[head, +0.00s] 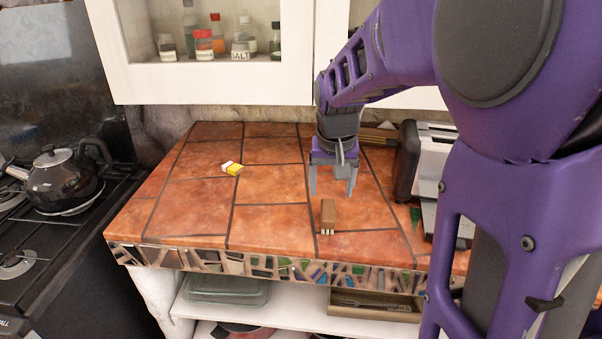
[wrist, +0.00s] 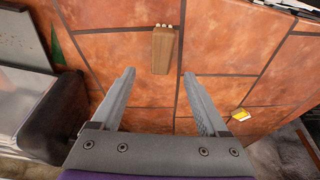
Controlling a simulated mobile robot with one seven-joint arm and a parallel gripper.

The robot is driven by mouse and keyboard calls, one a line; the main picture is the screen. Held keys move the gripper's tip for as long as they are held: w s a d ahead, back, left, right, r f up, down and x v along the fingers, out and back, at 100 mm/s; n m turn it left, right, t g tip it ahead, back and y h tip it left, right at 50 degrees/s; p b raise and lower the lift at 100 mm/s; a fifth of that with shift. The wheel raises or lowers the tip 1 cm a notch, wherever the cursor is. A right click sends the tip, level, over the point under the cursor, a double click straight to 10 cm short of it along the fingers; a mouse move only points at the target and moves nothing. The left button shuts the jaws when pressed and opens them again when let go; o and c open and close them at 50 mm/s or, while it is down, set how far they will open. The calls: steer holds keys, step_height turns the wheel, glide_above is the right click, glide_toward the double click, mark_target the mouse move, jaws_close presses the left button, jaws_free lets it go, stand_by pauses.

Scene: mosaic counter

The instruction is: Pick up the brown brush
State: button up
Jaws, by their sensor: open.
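The brown brush (head: 328,215) is a small brown block with pale bristle tufts at its near end. It lies on the tiled counter (head: 270,217) near the front edge. In the wrist view the brush (wrist: 162,50) lies ahead of the fingertips, between their lines, with the pale tufts at the top. My gripper (head: 333,193) is open and empty above the counter, behind the brush in the head view. In the wrist view the two fingers of my gripper (wrist: 158,74) are wide apart and do not appear to touch the brush.
A yellow and white small box (head: 232,169) lies on the counter to the left. A toaster (head: 433,165) stands close on the right. A stove with a dark kettle (head: 62,178) is at far left. White cabinets (head: 210,84) hang above. The counter's middle is clear.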

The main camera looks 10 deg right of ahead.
mark_target(328, 209)
steer(key=x, duration=0.2)
steer(key=shift+w+f, duration=0.1)
steer(key=shift+f, duration=0.25)
steer(key=x, duration=0.1)
steer(key=b+x, duration=0.1)
steer(key=x, duration=0.2)
steer(key=shift+s+a+f, duration=0.15)
steer(key=shift+s+f, duration=0.1)
steer(key=shift+s, duration=0.05)
steer(key=shift+w+f, duration=0.15)
steer(key=shift+f, duration=0.25)
jaws_close()
